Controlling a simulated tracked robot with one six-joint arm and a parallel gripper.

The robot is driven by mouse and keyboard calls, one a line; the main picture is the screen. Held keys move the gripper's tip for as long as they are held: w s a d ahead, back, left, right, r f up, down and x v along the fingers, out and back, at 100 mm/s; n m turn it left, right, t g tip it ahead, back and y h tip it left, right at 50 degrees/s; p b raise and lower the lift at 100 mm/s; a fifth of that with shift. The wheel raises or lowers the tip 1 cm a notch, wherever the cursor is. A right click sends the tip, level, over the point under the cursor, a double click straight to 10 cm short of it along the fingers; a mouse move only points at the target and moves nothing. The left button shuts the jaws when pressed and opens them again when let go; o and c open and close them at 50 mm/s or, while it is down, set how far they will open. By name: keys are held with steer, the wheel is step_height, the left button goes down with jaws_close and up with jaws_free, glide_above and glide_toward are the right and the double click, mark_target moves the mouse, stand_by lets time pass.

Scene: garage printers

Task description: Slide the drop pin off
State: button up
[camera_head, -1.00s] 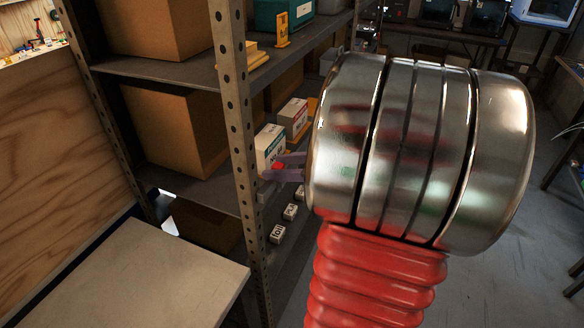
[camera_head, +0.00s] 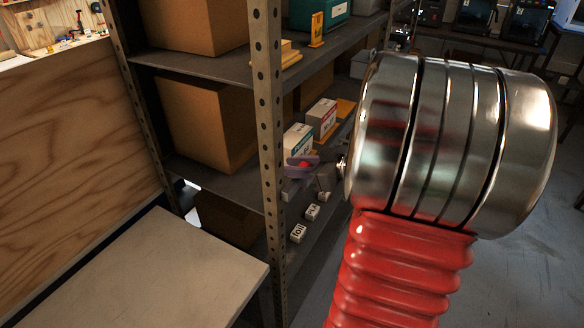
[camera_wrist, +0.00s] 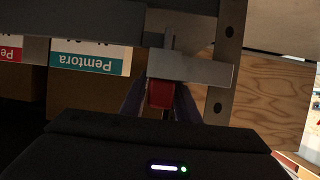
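The red drop pin (camera_wrist: 161,94) shows as a small red block under a grey metal plate (camera_wrist: 190,67), beside the shelf upright (camera_wrist: 228,42). In the head view the red of the drop pin (camera_head: 306,163) shows in front of the lower shelf boxes. My gripper (camera_wrist: 161,90) has purple fingers on both sides of the red block, and they appear closed against it. In the head view my gripper (camera_head: 301,166) is partly seen left of my arm's metal wrist, which hides the rest. The pin's far end is hidden.
A perforated upright (camera_head: 268,120) stands just left of the gripper. A white Pemtora box (camera_head: 298,139) is on the shelf behind it. Small labelled blocks (camera_head: 299,233) hang or sit below. A bench top (camera_head: 150,270) fills the lower left; open floor lies right.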

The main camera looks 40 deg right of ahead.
jaws_close()
steer(key=shift+r, duration=0.2)
steer(key=shift+r, duration=0.35)
steer(key=shift+r, duration=0.7)
steer(key=shift+r, duration=0.35)
steer(key=shift+r, duration=0.35)
steer(key=shift+r, duration=0.35)
steer(key=shift+r, duration=0.7)
